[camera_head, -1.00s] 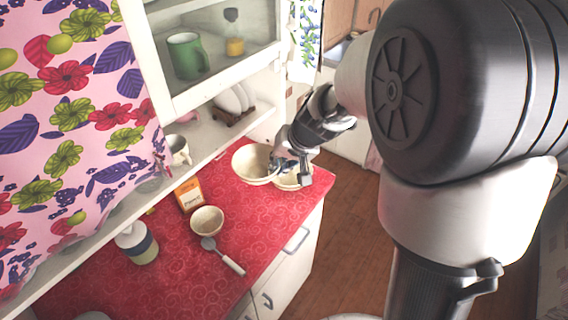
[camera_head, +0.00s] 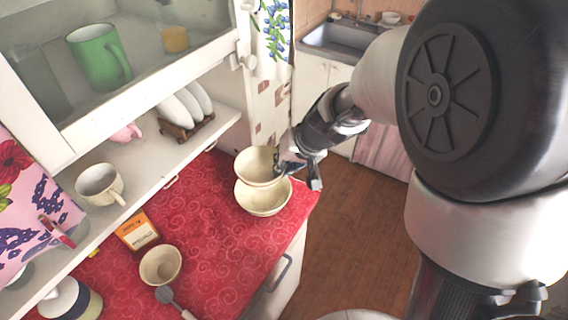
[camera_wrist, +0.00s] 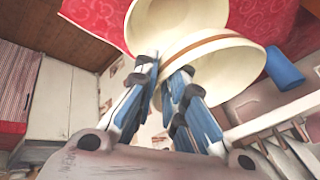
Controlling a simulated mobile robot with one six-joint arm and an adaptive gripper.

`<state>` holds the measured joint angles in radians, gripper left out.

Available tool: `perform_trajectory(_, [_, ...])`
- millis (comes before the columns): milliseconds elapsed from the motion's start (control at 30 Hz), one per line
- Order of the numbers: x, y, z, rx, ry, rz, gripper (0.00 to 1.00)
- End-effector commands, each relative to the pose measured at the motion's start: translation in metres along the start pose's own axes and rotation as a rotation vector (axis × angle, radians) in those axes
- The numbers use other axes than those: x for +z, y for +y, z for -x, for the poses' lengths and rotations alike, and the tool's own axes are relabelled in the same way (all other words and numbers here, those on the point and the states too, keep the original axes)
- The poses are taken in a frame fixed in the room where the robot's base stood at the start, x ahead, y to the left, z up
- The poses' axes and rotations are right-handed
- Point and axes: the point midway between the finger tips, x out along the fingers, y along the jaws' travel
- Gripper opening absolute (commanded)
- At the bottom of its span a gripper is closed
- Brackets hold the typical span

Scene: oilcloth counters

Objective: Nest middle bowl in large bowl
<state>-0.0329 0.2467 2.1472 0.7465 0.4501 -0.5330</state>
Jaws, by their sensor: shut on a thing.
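The middle bowl (camera_head: 255,163), cream coloured, is in my gripper (camera_head: 298,172) at the far right part of the red counter. My gripper is shut on its right-hand rim. The large bowl (camera_head: 263,199), also cream, stands upright on the counter just in front of it. The held bowl overlaps the large bowl's back rim in the head view; whether they touch I cannot tell. In the wrist view the fingers (camera_wrist: 168,88) pinch the brown-edged rim of the held bowl (camera_wrist: 222,72), tilted in that picture, with the other bowl (camera_wrist: 170,18) beyond it.
A small bowl (camera_head: 160,266), an orange box (camera_head: 137,231), a spoon (camera_head: 166,296) and a jar (camera_head: 75,300) stand nearer on the counter. A shelf holds a cup (camera_head: 99,184) and a plate rack (camera_head: 187,126). The counter's right edge is close to the large bowl.

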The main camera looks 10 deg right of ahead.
Motion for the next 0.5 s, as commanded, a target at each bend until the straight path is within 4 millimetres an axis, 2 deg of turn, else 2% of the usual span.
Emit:
perform_trajectory(167, [0.001, 0.002, -0.004, 0.0, 0.002, 0.0, 0.0])
perform_trajectory(500, [0.011, 0.011, -0.029, 0.0, 0.002, 0.0, 0.0])
